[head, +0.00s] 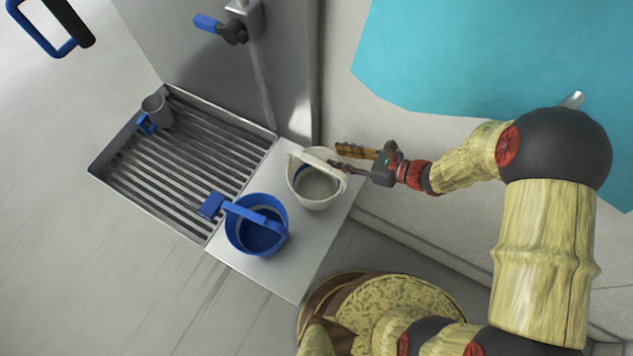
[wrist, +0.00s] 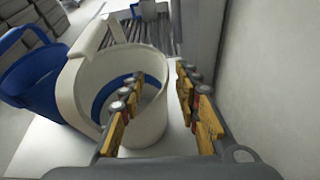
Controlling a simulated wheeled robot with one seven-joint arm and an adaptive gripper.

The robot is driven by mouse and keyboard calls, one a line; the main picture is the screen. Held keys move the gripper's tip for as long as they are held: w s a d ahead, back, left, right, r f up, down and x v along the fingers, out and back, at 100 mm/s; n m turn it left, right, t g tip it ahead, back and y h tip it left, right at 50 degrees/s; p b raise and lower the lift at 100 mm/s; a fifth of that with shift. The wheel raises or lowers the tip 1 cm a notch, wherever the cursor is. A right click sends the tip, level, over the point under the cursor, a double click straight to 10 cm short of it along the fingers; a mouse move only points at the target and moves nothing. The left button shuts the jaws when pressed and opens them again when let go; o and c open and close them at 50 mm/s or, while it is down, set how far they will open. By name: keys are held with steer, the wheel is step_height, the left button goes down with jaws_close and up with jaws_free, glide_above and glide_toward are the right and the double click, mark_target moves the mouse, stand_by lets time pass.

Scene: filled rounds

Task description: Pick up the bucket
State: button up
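A white bucket (head: 320,204) with a white handle stands upright on the grey ledge beside a blue bucket (head: 256,240) with a blue handle. The task does not say which bucket is meant. My gripper (head: 338,157) is at the right side of the white bucket's rim in the head view, with its fingers apart. In the wrist view, my gripper (wrist: 155,84) is open, with the left finger overlapping the white bucket (wrist: 150,126) and the right finger past its right wall. Whether the fingers touch the bucket I cannot tell. The blue bucket (wrist: 30,75) is at the left there.
A grated tray (head: 180,160) adjoins the ledge (head: 292,262), with a grey cup (head: 156,108) in its far corner. A grey panel with a blue-handled tap (head: 222,27) stands behind. A pale wall (wrist: 275,80) rises close on the right in the wrist view.

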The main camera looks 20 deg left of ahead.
mark_target(320, 153)
steer(key=b+x, duration=0.1)
steer(key=x, duration=0.2)
steer(key=shift+a+f+b, duration=0.25)
steer(key=shift+f+b, duration=0.1)
steer(key=shift+a+f, duration=0.15)
steer(key=shift+a, duration=0.45)
steer(key=shift+w, duration=0.1)
steer(key=c, duration=0.8)
jaws_close()
